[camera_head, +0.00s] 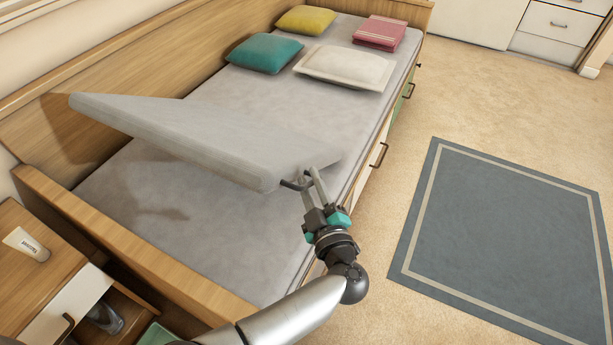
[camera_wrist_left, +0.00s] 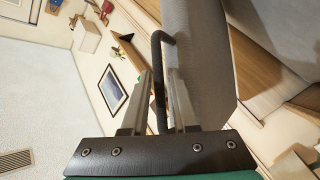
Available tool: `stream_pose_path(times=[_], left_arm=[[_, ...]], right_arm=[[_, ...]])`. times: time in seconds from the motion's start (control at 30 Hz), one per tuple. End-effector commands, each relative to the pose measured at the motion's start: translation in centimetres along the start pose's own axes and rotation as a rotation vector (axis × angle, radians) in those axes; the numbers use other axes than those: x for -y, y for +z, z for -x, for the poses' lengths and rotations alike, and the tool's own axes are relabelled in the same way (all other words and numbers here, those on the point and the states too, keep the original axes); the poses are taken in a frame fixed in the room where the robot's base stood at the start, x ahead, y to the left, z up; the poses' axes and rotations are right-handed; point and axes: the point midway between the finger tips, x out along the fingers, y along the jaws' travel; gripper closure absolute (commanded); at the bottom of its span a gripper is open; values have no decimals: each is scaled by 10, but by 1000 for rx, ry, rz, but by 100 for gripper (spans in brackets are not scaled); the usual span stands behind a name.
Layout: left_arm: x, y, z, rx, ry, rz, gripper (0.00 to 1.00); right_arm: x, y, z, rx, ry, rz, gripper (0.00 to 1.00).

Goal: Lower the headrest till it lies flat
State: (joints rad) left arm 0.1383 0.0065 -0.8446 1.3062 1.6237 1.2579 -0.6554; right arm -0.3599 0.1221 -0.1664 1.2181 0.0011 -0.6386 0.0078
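The headrest (camera_head: 205,138) is a grey padded panel at the near end of the bed. It is tilted, with its left end raised clear of the mattress and a shadow beneath it. A thin dark handle (camera_head: 293,184) sticks out from its front right corner; it also shows in the left wrist view (camera_wrist_left: 159,85). My left gripper (camera_head: 308,183) is at this corner. In the left wrist view, its fingers (camera_wrist_left: 159,80) stand apart on either side of the handle, with narrow gaps showing. My right gripper is out of view.
The bed's mattress (camera_head: 160,215) is bare under the headrest. Teal (camera_head: 265,53), yellow and white pillows and a folded pink cloth (camera_head: 380,33) lie at its far end. A bedside cabinet (camera_head: 35,285) with an open drawer stands near left. The floor by the rug (camera_head: 505,235) is clear.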

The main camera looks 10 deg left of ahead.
Motion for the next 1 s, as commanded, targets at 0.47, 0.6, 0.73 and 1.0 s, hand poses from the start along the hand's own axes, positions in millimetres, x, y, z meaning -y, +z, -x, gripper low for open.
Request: stream_pose_path(times=[0.47,0.6,0.73,1.0], left_arm=[[0,0,0,0,0,0,96],[0,0,0,0,0,0,100],[0,0,0,0,0,0,100],[0,0,0,0,0,0,100]], right_arm=[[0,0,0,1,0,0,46],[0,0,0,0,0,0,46],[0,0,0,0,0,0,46],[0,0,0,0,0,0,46]])
